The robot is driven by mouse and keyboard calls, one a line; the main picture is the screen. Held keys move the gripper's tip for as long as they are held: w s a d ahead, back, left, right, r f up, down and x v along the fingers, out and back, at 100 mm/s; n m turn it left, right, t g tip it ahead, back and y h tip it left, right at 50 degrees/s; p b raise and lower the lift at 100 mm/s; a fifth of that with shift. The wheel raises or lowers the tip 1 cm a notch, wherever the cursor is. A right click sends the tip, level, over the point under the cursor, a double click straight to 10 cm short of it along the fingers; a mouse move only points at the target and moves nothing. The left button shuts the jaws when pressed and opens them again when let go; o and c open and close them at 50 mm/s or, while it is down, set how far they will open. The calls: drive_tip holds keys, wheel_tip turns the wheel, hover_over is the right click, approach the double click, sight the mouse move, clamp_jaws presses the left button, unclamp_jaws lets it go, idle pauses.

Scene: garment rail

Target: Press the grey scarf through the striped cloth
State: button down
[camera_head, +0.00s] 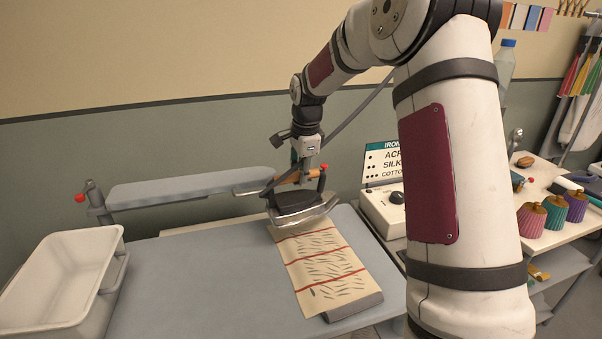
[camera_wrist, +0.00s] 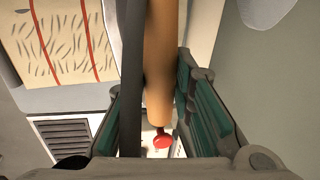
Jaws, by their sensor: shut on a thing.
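My gripper (camera_head: 308,160) is shut on the wooden handle of the iron (camera_head: 300,205). In the wrist view the orange-brown handle (camera_wrist: 158,75) lies between the gripper's green-lined fingers (camera_wrist: 160,110). The iron is at the far end of the striped cloth (camera_head: 318,262), its front edge tilted; I cannot tell whether its sole touches the cloth. The cloth is cream with red stripes and dark dashes, and also shows in the wrist view (camera_wrist: 62,40). It lies over the grey scarf (camera_head: 354,306), whose end shows at the near right. The rest of the scarf is hidden.
The blue-grey ironing board (camera_head: 200,285) has clear room left of the cloth. A white tub (camera_head: 55,280) stands at the left. A narrow sleeve board (camera_head: 190,188) is behind. A control box with a dial (camera_head: 385,212) and thread cones (camera_head: 531,220) are at the right.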

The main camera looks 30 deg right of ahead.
sight(302, 196)
drive_tip(key=shift+f+b, duration=0.4)
drive_tip(key=shift+f, duration=2.7)
drive_tip(key=shift+f+b, duration=0.35)
drive_tip(key=shift+f, duration=0.4)
drive_tip(key=shift+s+f, duration=0.2)
drive_tip(key=shift+f, duration=0.1)
idle(1.1)
drive_tip(key=shift+r, duration=0.1)
